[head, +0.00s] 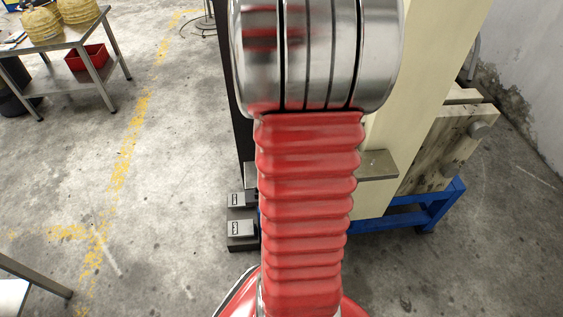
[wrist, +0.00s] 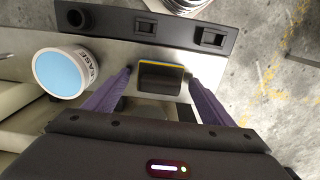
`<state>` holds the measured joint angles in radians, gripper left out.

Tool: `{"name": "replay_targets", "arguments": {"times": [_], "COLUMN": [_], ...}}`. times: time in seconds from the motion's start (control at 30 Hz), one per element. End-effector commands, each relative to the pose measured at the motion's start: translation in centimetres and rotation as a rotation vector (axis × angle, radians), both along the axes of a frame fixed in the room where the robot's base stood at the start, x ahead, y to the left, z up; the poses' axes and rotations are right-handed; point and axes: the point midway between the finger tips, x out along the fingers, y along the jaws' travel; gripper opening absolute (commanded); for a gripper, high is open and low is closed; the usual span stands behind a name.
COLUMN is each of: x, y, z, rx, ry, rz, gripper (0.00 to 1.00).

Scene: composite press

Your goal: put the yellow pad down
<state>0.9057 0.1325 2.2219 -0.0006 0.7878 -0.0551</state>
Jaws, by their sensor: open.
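In the wrist view, a small block with a dark top and a thin yellow edge (wrist: 160,66), the only yellow piece near my gripper, appears to lie on a grey metal surface (wrist: 112,57). It seems to be the yellow pad, though mostly its dark face shows. My gripper (wrist: 159,74) is open, with one purple finger on each side of the block. A small gap shows at the left finger; the right fingertip is very close, and I cannot tell whether it touches. The head view shows my arm, but the gripper and pad are hidden there.
A round tub with a light blue top (wrist: 62,72) stands left of my gripper. A dark strip with switches (wrist: 145,27) runs behind the block. In the head view, a cream press frame (head: 425,80) stands right of my arm, and a metal table (head: 62,40) stands far left.

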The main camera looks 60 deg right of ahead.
Motion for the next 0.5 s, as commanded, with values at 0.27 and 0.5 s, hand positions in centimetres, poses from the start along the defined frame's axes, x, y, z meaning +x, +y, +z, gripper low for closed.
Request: {"name": "replay_targets", "arguments": {"times": [0.27, 0.5], "x": [0.1, 0.1], "y": [-0.1, -0.1], "z": [3.0, 7.2], "rx": [-0.004, -0.005], "ry": [-0.003, -0.004], "rz": [0.000, 0.000], "gripper": [0.77, 0.77]}}
